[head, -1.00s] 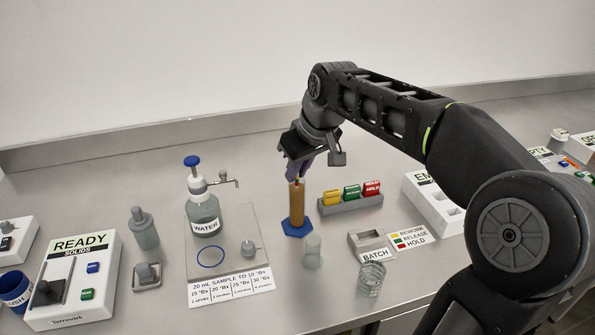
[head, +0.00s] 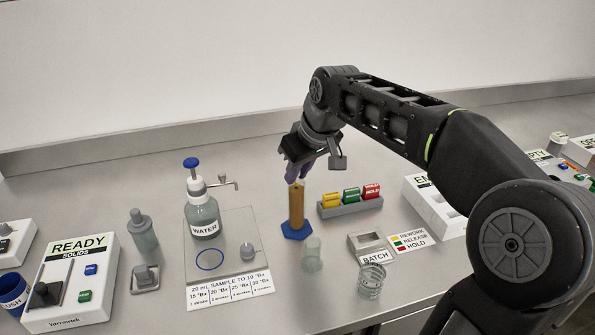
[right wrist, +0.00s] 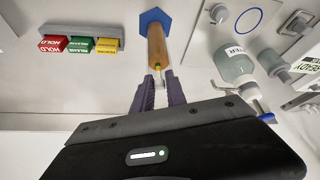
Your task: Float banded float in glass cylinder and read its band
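The glass cylinder (head: 297,210) stands upright on a blue hexagonal base (head: 297,231), filled with amber liquid. It also shows in the right wrist view (right wrist: 156,46). A small yellow-green tip, seemingly the float (right wrist: 158,69), shows at the cylinder's mouth; the rest of it and its band cannot be made out. My right gripper (head: 296,182) is just above the mouth, pointing down. In the right wrist view its purple fingers (right wrist: 159,78) are apart, one on each side of the tip, with a gap between them. My left gripper is out of view.
A rack (head: 350,206) with yellow, green and red blocks stands right of the cylinder. An empty clear glass (head: 312,254) and a wire-like cup (head: 371,280) stand in front, near a BATCH tray (head: 367,241).

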